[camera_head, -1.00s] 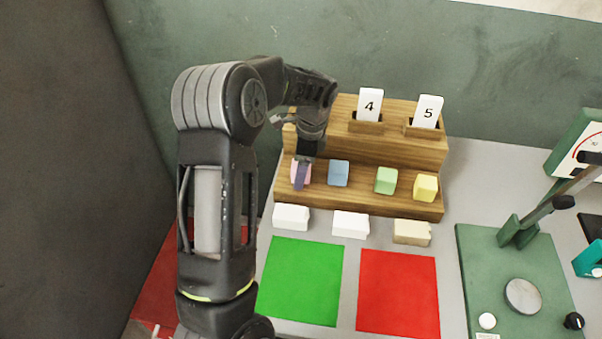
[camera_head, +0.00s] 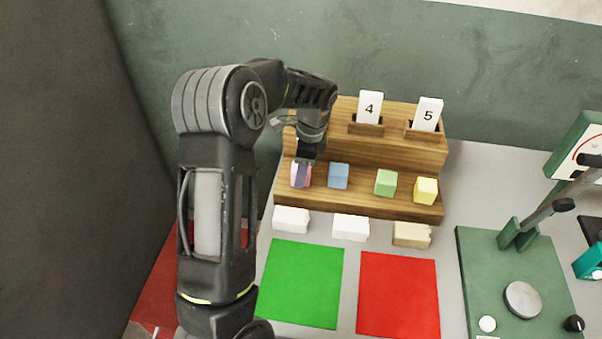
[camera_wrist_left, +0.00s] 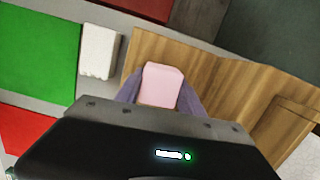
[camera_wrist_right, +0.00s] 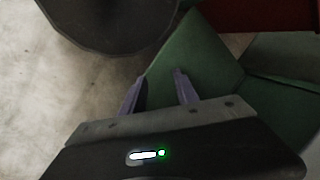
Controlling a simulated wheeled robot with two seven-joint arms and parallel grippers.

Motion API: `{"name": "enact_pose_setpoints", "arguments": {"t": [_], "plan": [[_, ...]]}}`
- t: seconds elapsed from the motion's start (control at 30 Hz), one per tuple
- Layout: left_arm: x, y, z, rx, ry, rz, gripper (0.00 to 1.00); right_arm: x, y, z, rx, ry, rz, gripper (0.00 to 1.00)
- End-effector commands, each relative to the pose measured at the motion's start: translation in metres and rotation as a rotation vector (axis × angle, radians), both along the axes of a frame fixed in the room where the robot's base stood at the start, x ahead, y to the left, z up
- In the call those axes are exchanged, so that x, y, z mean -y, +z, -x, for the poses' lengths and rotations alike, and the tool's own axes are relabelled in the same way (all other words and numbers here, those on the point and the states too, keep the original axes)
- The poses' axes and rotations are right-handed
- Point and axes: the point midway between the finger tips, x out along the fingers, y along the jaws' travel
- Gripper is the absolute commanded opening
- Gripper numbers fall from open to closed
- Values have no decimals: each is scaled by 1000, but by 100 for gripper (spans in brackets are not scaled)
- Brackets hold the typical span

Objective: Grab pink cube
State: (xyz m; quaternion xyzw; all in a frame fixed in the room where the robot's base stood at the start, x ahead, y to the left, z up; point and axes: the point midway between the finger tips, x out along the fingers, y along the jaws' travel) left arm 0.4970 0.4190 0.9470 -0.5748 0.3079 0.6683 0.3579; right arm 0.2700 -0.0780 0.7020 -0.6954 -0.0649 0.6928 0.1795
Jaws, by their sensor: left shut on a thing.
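The pink cube (camera_wrist_left: 160,86) sits between the two purple fingers of my left gripper (camera_wrist_left: 160,100) in the left wrist view, and the fingers are shut on it. In the head view the pink cube (camera_head: 294,173) is at the left end of the wooden stand's lower step, partly hidden by my left gripper (camera_head: 301,176). I cannot tell whether it touches the step. My right gripper (camera_wrist_right: 158,88) shows only in its own wrist view, with its fingers apart and nothing between them.
Blue (camera_head: 338,175), green (camera_head: 385,182) and yellow (camera_head: 425,190) cubes stand along the wooden step (camera_head: 360,203) to the right. Several foam blocks (camera_head: 351,227) lie before it, then a green mat (camera_head: 301,283) and a red mat (camera_head: 398,294). A green press (camera_head: 515,270) stands at right.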

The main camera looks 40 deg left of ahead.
Motion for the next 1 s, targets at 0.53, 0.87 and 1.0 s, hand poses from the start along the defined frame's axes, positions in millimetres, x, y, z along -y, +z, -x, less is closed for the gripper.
{"name": "enact_pose_setpoints", "arguments": {"t": [0.53, 0.87, 1.0], "plan": [[0, 7, 0, 1, 0, -1, 6, 0, 5, 0, -1, -1, 1, 36], [0, 60, -1, 5, 0, -1, 6, 4, 29, 1, -13, -1, 7, 36], [0, 83, -1, 5, 0, -1, 6, 4, 26, 1, -13, -1, 7, 36]]}}
